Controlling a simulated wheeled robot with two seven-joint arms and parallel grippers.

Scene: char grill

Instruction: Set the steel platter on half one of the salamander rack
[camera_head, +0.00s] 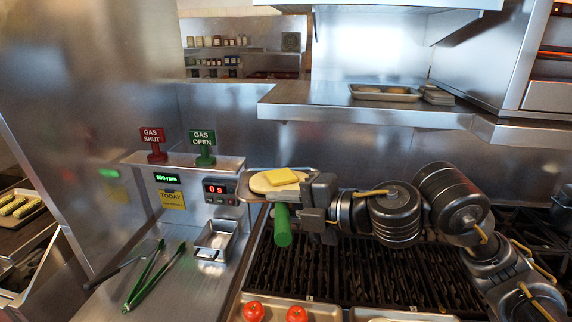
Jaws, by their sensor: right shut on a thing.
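The steel platter (243,191) is held level above the left end of the grill. A pale flat piece of food (262,184) with a yellow square slice (283,176) on top lies on it. My right gripper (311,190) is shut on the platter's right edge, its arm reaching in from the right. The fingertips are partly hidden. The salamander (553,65) shows only in part at the upper right, with an orange glow inside. I cannot make out the halves of its rack. My left gripper is not in view.
A green handle (282,226) shows just below the platter. The char grill (370,278) lies beneath my right arm. Green tongs (148,280) and a small steel pan (215,241) are on the left counter. Trays (388,93) sit on the steel shelf (320,97). Two tomatoes (253,311) are in front.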

